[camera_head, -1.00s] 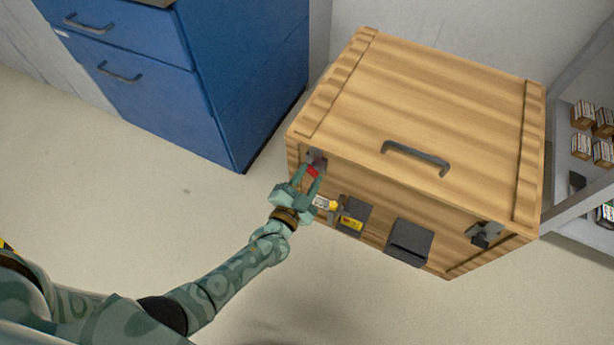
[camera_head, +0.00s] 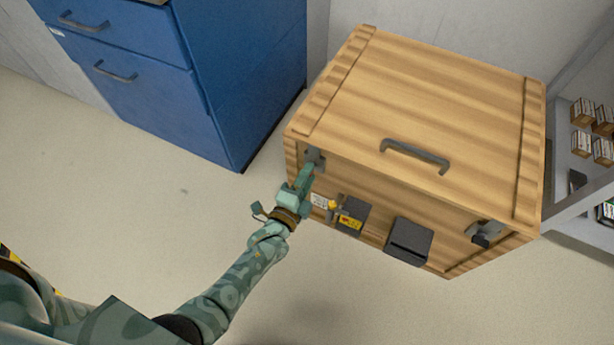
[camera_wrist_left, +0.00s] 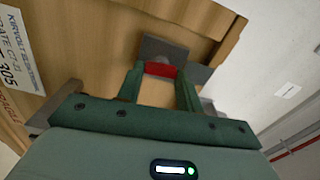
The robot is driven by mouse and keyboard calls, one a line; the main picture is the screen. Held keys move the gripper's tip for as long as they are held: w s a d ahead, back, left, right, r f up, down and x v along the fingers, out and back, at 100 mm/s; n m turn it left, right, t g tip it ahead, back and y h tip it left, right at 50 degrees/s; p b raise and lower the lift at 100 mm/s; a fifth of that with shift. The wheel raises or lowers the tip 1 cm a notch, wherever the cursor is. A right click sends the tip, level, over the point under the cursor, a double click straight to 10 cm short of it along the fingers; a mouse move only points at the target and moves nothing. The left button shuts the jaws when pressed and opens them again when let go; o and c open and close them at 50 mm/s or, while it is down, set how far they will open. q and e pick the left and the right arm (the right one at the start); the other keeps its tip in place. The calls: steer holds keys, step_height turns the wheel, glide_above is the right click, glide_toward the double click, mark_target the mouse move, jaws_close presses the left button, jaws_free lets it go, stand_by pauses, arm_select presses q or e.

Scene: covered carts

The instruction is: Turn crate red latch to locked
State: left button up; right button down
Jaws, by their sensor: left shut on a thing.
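The wooden crate (camera_head: 440,100) stands closed on the floor, with a dark handle on its lid. Its red latch (camera_wrist_left: 161,70) shows in the left wrist view between my finger ends, in front of a grey metal plate (camera_wrist_left: 163,49). My left gripper (camera_head: 304,178) is at the crate's front left corner, just below the grey latch bracket (camera_head: 315,158). The gripper also shows in the left wrist view (camera_wrist_left: 160,76), shut on the red latch. In the head view the gripper hides the red part. My right gripper is not in view.
The crate front bears a yellow-marked box (camera_head: 351,216), a dark box (camera_head: 408,241) and a second grey latch (camera_head: 485,232) at the right. A blue drawer cabinet (camera_head: 240,80) stands left of the crate. Shelves (camera_head: 580,200) stand at the right. The floor in front is clear.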

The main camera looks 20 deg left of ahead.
arm_select(q)
steer(key=shift+s+f+m, duration=0.1)
steer(key=shift+f+m, duration=0.05)
steer(key=shift+m, duration=0.15)
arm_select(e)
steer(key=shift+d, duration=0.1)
arm_select(q)
steer(key=o, duration=1)
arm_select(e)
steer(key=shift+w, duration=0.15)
